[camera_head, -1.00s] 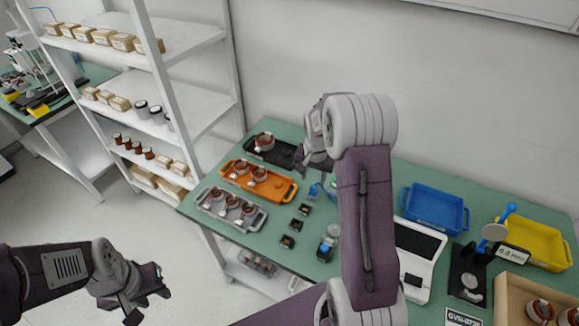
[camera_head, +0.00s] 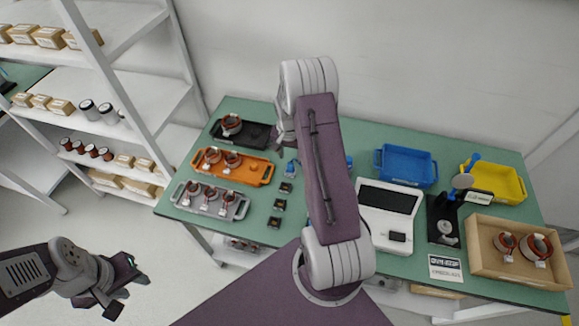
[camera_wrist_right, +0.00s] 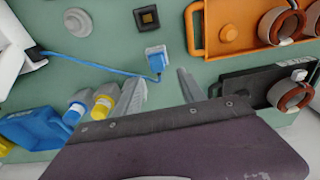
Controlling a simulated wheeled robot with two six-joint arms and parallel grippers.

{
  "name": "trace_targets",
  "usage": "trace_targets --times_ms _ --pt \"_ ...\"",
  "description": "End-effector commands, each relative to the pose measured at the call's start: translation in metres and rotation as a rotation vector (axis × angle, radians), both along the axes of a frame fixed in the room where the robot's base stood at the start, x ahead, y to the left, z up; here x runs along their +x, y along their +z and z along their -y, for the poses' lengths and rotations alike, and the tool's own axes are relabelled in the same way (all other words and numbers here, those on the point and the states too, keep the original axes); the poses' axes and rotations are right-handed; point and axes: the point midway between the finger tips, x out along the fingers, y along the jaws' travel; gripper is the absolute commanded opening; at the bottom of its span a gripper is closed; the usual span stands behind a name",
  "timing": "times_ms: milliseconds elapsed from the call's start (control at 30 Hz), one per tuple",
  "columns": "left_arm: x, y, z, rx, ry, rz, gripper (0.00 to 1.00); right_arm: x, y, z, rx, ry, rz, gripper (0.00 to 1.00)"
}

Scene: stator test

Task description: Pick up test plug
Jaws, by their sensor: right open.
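The test plug (camera_wrist_right: 156,60), a blue plug with a pale end and a thin blue cable, lies on the green table in the right wrist view. My right gripper (camera_wrist_right: 160,90) is open and empty, its fingertips just short of the plug and apart from it. My left gripper (camera_head: 122,286) is open and empty over the floor, left of the table.
Orange (camera_head: 260,170), grey (camera_head: 238,207) and black (camera_head: 258,136) trays hold copper-wound rings. Small dark square parts (camera_head: 280,205) stand nearby. Yellow-and-blue connectors (camera_wrist_right: 104,101) lie left of the fingers. A white tester (camera_head: 390,212), blue bin (camera_head: 407,166) and wooden tray (camera_head: 480,250) stand to the right.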

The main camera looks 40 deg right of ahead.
Motion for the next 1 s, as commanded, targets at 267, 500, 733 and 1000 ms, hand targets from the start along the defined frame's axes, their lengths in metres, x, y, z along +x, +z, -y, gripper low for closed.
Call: trace_targets --times_ms 267,500,733,1000 --pt "0.0 0.014 0.0 0.0 0.0 0.0 0.36 0.0 -0.044 -0.001 0.001 0.001 -0.004 0.47" --pt "0.0 0.013 0.0 0.0 0.0 0.0 0.36 0.001 -0.051 -0.001 0.001 0.001 -0.001 0.47" --pt "0.0 0.013 0.0 0.0 0.0 0.0 0.36 0.0 -0.05 -0.001 0.001 0.001 -0.001 0.0" --pt "0.0 0.013 0.0 0.0 0.0 0.0 0.36 0.001 -0.05 -0.001 0.001 0.001 -0.001 0.0"
